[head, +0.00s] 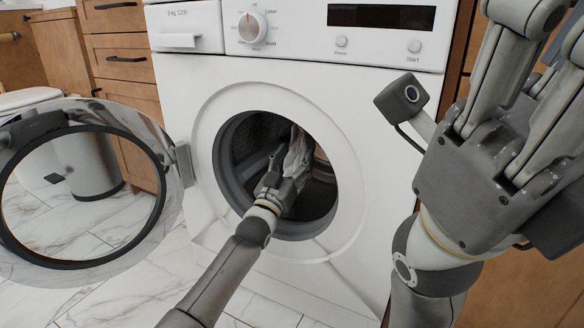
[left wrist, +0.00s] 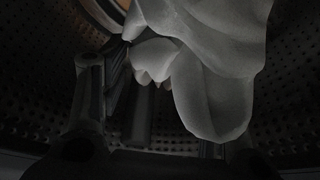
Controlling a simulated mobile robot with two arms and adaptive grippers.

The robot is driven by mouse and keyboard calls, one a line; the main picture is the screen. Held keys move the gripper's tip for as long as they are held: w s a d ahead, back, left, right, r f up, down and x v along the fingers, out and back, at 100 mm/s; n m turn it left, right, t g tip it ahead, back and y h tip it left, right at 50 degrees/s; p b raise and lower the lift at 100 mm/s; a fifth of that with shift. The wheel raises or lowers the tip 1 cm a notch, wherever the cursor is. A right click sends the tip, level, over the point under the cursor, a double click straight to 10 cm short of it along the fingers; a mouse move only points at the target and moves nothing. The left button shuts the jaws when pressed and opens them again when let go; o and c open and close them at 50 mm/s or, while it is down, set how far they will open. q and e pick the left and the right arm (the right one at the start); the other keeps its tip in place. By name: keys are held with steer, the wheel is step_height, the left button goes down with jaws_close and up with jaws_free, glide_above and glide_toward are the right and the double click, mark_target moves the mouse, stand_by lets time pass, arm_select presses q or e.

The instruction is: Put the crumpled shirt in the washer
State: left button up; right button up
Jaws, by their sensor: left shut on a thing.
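The washer (head: 300,280) stands ahead with its round door (head: 172,185) swung open to the left. My left gripper (head: 283,178) reaches through the opening into the drum (head: 245,150). It is shut on the crumpled shirt (head: 297,155), a pale grey cloth bunched at its fingers inside the drum. In the left wrist view the shirt (left wrist: 210,90) hangs in folds in front of the fingers, with the dark perforated drum wall around it. The cloth hides part of the fingers. My right gripper (head: 552,40) is outside, close to the camera at the upper right, with its fingers apart and empty.
Wooden drawers (head: 122,50) stand behind at the left. A white and grey bin (head: 88,160) shows through the door glass. The marble-tiled floor (head: 130,295) is clear in front. The open door's rim is left of my left arm.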

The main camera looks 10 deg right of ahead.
arm_select(q)
steer(key=o, duration=1.1)
steer(key=shift+o, duration=0.5)
steer(key=shift+s, duration=0.1)
steer(key=shift+s+a+f, duration=0.3)
steer(key=s+a+p, duration=0.5)
steer(key=s+a, duration=0.3)
steer(key=s, duration=0.4)
steer(key=s+a+p, duration=0.5)
steer(key=s+a, duration=0.4)
steer(key=s, duration=0.3)
steer(key=shift+s+f, duration=0.2)
steer(key=shift+s, duration=0.1)
